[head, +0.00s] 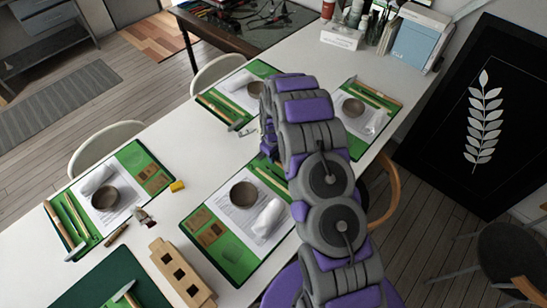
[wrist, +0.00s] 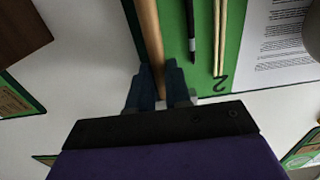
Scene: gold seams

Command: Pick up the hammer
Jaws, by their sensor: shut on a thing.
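In the wrist view, my gripper (wrist: 160,80) has its two dark blue fingers closed around the wooden handle of the hammer (wrist: 149,35). The handle runs up to the top edge of the picture, along the edge of a green mat (wrist: 172,35). The hammer's head is not clearly visible; grey bits show beside the fingers. I cannot tell whether the handle is clear of the mat. In the head view, my arm crosses the table and hides most of the gripper and what it holds.
A black pen-like tool (wrist: 190,30) and thin sticks (wrist: 220,40) lie beside the handle. Other hammers (head: 75,254) lie on the white table (head: 165,228). Bowls (head: 104,197), cloths and a wooden block (head: 181,273) stand around. A chair (head: 105,138) borders the table.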

